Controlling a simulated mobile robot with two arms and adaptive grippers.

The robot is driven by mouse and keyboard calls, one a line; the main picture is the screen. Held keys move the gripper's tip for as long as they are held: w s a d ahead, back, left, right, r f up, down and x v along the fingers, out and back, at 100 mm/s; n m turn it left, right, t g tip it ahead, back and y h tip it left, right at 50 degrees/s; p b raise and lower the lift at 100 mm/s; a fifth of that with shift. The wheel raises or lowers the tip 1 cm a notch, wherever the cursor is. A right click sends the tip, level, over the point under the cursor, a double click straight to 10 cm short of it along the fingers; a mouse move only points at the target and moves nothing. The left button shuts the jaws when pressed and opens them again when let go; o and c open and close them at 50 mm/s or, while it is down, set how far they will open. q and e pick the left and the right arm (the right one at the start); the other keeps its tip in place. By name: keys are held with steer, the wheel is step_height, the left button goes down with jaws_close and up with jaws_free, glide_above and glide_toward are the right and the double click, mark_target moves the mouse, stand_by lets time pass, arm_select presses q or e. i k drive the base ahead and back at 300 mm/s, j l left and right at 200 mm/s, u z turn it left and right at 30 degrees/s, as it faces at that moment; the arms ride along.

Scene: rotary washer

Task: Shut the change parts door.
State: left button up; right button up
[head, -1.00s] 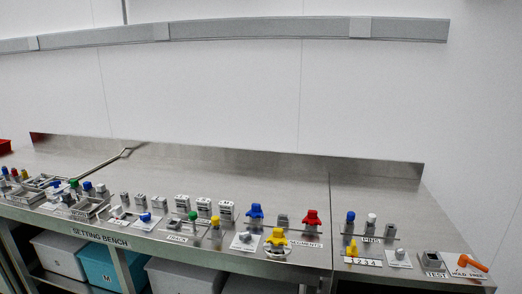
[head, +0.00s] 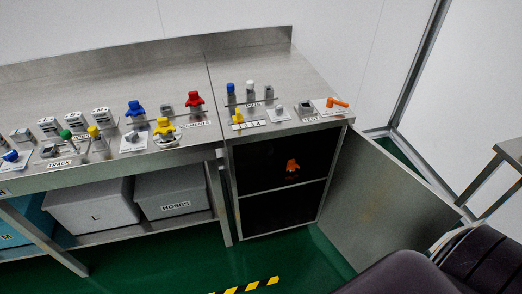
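The change parts door (head: 385,200) is a flat grey metal panel. It stands wide open, swung out to the right from the right edge of the cabinet (head: 329,186) at the bench's right end. The cabinet's dark inside shows, with one shelf and an orange item (head: 292,165) above it. The door's lower right part is close to, and partly hidden by, my own dark arm parts at the lower right. Neither gripper can be made out in the head view.
The setting bench (head: 100,85) carries several coloured knobs and fixtures. Under it are grey bins (head: 95,207) and a blue bin (head: 22,232). The green floor (head: 300,262) is clear in front of the cabinet, with a yellow-black strip (head: 250,286). Another metal table (head: 508,150) stands at right.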

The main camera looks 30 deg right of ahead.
mark_target(375, 207)
steer(key=l+z, duration=0.2)
steer(key=z, duration=0.2)
steer(key=l+z, duration=0.15)
steer(key=z, duration=0.3)
steer(key=l+z, duration=0.25)
steer(key=z, duration=0.15)
steer(key=l+z, duration=0.15)
steer(key=z, duration=0.3)
